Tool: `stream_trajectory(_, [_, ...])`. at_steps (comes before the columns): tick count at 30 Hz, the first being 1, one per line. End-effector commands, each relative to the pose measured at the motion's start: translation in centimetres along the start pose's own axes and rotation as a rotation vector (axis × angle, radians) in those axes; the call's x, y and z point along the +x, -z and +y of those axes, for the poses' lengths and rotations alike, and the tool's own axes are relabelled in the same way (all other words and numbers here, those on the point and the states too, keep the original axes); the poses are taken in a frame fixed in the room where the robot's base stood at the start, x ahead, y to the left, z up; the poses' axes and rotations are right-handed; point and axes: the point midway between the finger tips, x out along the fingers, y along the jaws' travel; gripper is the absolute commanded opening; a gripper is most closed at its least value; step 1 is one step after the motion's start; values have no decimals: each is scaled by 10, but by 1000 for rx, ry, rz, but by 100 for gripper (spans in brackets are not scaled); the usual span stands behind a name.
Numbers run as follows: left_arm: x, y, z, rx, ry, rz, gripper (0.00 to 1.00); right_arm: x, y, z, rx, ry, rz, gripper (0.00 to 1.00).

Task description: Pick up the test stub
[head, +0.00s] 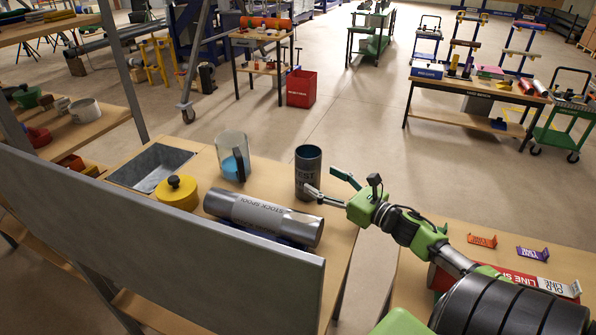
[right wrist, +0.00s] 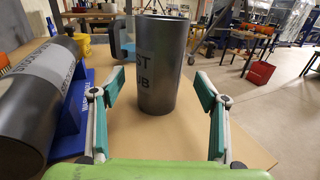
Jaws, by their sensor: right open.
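In the right wrist view the stub (right wrist: 162,62) stands straight ahead, beyond and between the fingertips. My right gripper (head: 329,186) is open beside the stub, at its right in the head view, its teal-padded fingers spread and empty. In the right wrist view the gripper (right wrist: 160,88) has clear space to either side of the stub. My left gripper is not in view.
A grey stock spool (head: 262,216) lies in a blue cradle (right wrist: 77,103) close left of the gripper.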

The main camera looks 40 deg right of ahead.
Motion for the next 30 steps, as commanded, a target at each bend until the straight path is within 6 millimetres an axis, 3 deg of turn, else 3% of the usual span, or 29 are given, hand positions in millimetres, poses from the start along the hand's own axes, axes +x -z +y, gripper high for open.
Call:
stream_trajectory(3, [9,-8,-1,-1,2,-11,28,14,1,0,-3,-3,-4,68])
stream_trajectory(15, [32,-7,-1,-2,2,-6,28,63,2,0,-4,-2,-3,68])
stream_trajectory(26, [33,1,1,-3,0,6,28,71,0,0,-2,-1,0,68])
stream_trajectory(30, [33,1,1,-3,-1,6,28,70,0,0,-2,-1,0,34])
